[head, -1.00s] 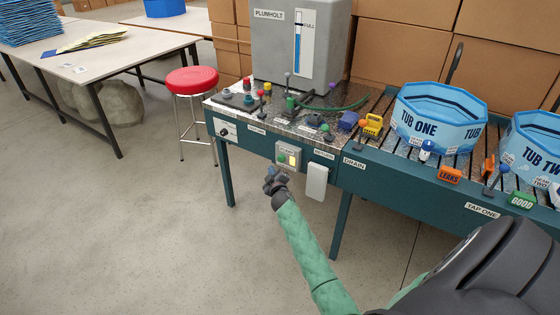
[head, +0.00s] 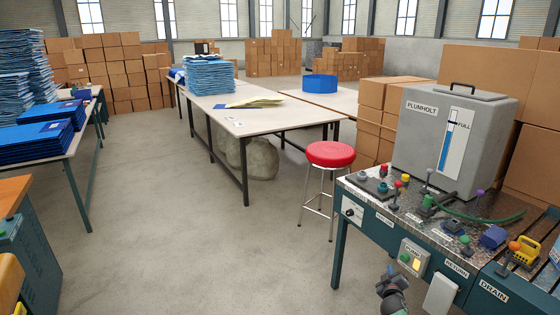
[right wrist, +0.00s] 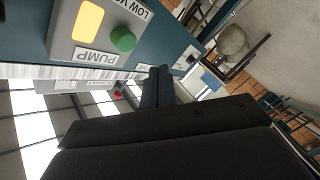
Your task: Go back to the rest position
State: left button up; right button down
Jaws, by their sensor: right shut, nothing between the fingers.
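My right gripper (head: 388,279) is at the lower right of the head view, just below and left of the pump switch box (head: 413,258) on the bench front. Its dark fingers (right wrist: 157,82) are together and empty in the right wrist view. The pump box (right wrist: 66,35) shows there close up, with a lit yellow lamp (right wrist: 88,20) and a green button (right wrist: 123,39). The fingers are apart from the button. My left gripper is out of view.
The teal bench (head: 340,242) carries the grey PLUMHOLT tank (head: 420,140) and several small controls. A white box (head: 440,293) hangs beside the pump box. A red stool (head: 331,154) stands left of the bench. The floor (head: 200,265) in front is open.

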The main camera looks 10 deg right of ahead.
jog(key=s+a+r+m+g+y, duration=0.1)
jog(key=s+a+r+g+y, duration=0.15)
jog(key=s+a, duration=0.65)
jog(key=s+a+r+m+g+y, duration=0.15)
jog(key=s+a+g, duration=0.25)
jog(key=s+a, duration=0.45)
jog(key=s+a+r+m+g+y, duration=0.2)
jog(key=s+a+r+g, duration=0.1)
jog(key=s+a, duration=0.6)
jog(key=s+a+n+g+y, duration=0.1)
jog(key=s+a, duration=0.3)
jog(key=s, duration=0.3)
jog(key=s+a+n+y, duration=0.1)
jog(key=s+a, duration=0.4)
jog(key=s, duration=0.1)
jog(key=s+a+f+g, duration=0.1)
jog(key=s+f, duration=0.2)
jog(key=s, duration=0.3)
jog(key=s+a+f+g, duration=0.1)
jog(key=s+f, duration=0.3)
jog(key=s, duration=0.3)
jog(key=shift+g, duration=0.35)
jog(key=shift+s+a, duration=0.1)
